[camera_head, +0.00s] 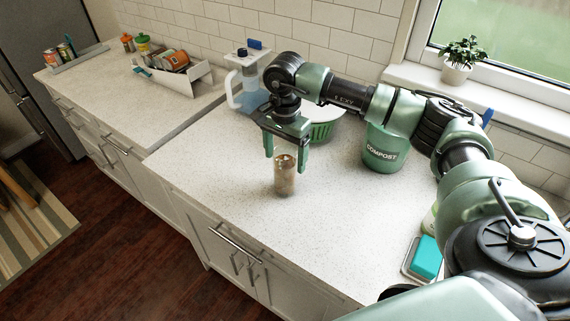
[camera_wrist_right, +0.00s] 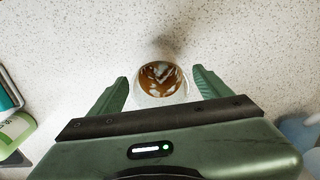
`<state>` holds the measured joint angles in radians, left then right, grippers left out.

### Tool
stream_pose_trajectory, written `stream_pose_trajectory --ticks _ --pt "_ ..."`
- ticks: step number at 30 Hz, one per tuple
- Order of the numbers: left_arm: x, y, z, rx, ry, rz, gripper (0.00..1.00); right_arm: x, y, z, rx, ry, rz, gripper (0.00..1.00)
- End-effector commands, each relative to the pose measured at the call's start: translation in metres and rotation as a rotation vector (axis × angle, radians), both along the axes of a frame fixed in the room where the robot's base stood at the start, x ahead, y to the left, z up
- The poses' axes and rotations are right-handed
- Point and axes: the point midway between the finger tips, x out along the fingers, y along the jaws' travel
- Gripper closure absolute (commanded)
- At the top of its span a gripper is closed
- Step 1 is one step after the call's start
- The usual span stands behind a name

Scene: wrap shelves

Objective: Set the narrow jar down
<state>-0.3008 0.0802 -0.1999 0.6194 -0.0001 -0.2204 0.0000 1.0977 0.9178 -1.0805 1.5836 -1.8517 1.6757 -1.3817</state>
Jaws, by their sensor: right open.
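The narrow jar (camera_head: 285,177) is clear with brown and whitish contents, and it stands upright on the speckled white counter (camera_head: 215,165). My right gripper (camera_head: 287,160) is directly above and around the top of the jar, with its green fingers pointing down. The right wrist view shows the jar's round top (camera_wrist_right: 160,82) between the two fingers of my right gripper (camera_wrist_right: 160,88). There is a gap on each side, so the gripper is open. My left gripper is in neither view.
A white pitcher (camera_head: 245,85), a green ribbed bowl (camera_head: 322,130) and a green compost bin (camera_head: 383,150) stand behind the jar. A teal sponge (camera_head: 427,257) lies at the front right. A white caddy (camera_head: 180,82) is at the back left. The counter left of the jar is clear.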

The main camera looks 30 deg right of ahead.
Motion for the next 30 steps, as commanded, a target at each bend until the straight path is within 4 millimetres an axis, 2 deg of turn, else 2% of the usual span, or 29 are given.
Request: stream_pose_trajectory --ticks 1,3,9,13,18,30 --pt "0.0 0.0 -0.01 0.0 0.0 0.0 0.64 0.002 0.001 0.009 0.002 -0.008 0.0 0.21" --pt "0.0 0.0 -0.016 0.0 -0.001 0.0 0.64 0.002 0.0 0.024 0.0 -0.008 0.001 0.21" --pt "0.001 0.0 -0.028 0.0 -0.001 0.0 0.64 0.001 0.0 0.066 0.0 -0.006 0.001 0.21" --pt "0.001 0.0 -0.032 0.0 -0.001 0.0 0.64 0.001 0.001 0.084 0.002 -0.004 0.001 0.21" --pt "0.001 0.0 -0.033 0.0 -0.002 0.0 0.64 0.001 0.0 0.094 0.001 -0.002 0.001 0.21" --pt "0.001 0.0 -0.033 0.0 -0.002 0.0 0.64 0.0 0.0 0.094 0.0 -0.001 0.001 0.21"
